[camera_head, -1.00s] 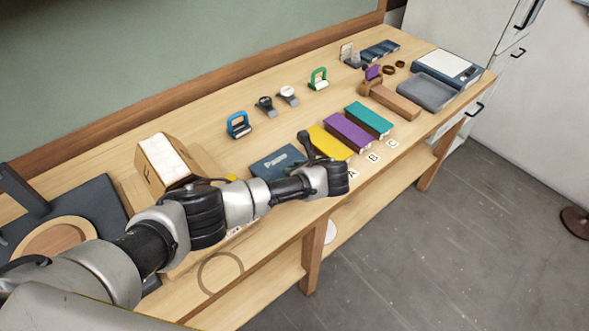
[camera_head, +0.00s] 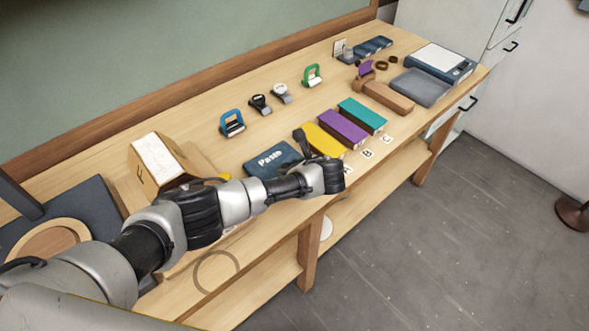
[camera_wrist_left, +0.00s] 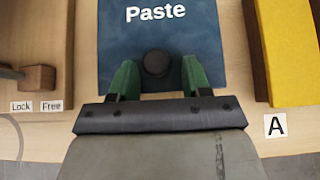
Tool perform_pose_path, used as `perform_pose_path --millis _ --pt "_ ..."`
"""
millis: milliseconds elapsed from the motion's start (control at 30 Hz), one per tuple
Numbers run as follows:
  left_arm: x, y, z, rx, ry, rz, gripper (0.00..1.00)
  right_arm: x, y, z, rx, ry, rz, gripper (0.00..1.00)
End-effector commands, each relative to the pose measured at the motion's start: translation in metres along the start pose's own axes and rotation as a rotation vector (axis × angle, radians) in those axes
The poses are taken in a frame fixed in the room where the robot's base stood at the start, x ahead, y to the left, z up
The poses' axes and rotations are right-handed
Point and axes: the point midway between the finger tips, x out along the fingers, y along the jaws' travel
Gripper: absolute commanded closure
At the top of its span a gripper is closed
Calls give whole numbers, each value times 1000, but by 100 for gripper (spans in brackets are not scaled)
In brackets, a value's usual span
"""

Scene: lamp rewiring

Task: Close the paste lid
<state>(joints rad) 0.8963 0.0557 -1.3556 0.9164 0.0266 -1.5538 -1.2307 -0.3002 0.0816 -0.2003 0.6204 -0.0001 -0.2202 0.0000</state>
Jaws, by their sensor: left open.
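The paste lid (camera_head: 270,161) is a dark blue panel lettered "Paste", on the near part of the bench in the head view. In the left wrist view the blue lid (camera_wrist_left: 155,35) fills the top middle, with a round dark knob (camera_wrist_left: 156,63) near its near edge. I cannot tell how far the lid is open. My left gripper (camera_wrist_left: 157,80) is open. Its two green fingers are on either side of the knob, with gaps visible. In the head view its fingers are hidden or unclear behind my dark wrist. My right gripper is in neither view.
Yellow (camera_head: 324,140), purple (camera_head: 342,126) and teal (camera_head: 362,114) blocks lie right of the lid, by the A, B and C labels. A cardboard-sided box (camera_head: 158,160) stands to the left. Lock and Free labels (camera_wrist_left: 36,106) lie left in the wrist view.

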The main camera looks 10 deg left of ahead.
Motion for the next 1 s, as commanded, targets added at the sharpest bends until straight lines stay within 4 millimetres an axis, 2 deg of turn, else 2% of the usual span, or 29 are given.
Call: perform_pose_path --millis 67,167,400,600,800,1000 --pt "1 5 -5 5 6 12 47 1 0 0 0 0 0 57" --pt "-11 3 -5 5 7 8 47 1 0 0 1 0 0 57" --pt "-62 0 -4 2 3 -3 47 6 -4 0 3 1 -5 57" --pt "-95 -1 -3 2 1 -3 47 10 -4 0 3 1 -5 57" --pt "-110 -1 -2 2 0 -3 47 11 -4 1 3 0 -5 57" --pt "-111 -1 -1 1 -1 -2 47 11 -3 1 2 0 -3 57"
